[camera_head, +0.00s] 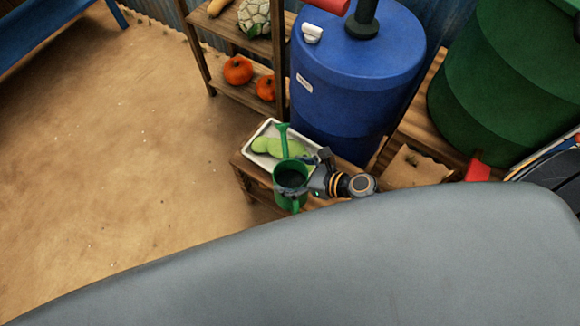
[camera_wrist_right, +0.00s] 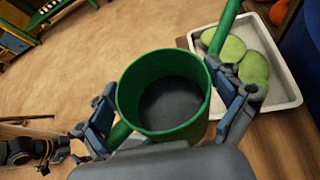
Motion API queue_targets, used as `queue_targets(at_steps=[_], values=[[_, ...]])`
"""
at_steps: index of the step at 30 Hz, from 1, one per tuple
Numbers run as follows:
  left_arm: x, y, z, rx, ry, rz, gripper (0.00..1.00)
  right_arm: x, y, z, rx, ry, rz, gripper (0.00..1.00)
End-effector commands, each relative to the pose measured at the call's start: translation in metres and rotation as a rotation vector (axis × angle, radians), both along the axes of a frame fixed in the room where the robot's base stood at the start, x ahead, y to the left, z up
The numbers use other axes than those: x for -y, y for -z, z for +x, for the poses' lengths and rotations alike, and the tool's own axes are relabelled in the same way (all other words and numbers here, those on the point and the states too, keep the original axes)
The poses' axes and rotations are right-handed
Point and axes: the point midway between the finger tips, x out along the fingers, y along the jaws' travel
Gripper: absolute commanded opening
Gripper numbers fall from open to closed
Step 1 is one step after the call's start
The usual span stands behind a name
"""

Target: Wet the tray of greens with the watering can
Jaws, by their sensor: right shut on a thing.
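The green watering can (camera_head: 290,196) is in front of the tray in the head view, and its dark opening faces up. In the right wrist view the can (camera_wrist_right: 135,90) fills the space between the fingers. My right gripper (camera_wrist_right: 165,105) is shut on it; it also shows in the head view (camera_head: 316,174). The can looks about upright, its spout reaching over the white tray (camera_head: 248,151). Pale green greens (camera_head: 265,146) lie in the tray. I see no water flowing. My left gripper (camera_wrist_right: 58,150) seems to show small at the lower left of the wrist view, its jaws unclear.
The tray stands on a low wooden bench (camera_head: 243,165). A blue barrel (camera_head: 345,85) stands right behind it, and a green barrel (camera_head: 500,80) is farther right. A wooden shelf (camera_head: 238,92) holds orange pumpkins (camera_head: 238,69). The sandy floor (camera_head: 110,150) at left is clear.

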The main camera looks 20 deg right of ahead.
Motion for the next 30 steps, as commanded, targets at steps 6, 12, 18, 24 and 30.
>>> queue_targets(at_steps=[6, 12, 18, 24, 30], values=[[0.000, -0.015, 0.000, 0.000, 0.000, 0.000, 1.00, 0.001, 0.007, 0.004, -0.137, -0.001, 0.026, 0.30], [0.000, -0.019, 0.000, 0.000, 0.000, 0.000, 1.00, 0.002, 0.023, 0.011, -0.341, -0.002, 0.061, 0.30], [0.000, -0.037, 0.001, 0.000, 0.000, 0.000, 1.00, 0.002, 0.020, 0.013, -0.414, 0.002, 0.077, 0.30], [0.000, -0.046, 0.001, 0.000, 0.000, 0.000, 1.00, 0.003, 0.021, 0.017, -0.463, 0.001, 0.086, 0.30], [0.000, -0.049, 0.001, 0.001, 0.000, 0.000, 1.00, 0.003, 0.023, 0.018, -0.488, 0.001, 0.092, 0.30]])
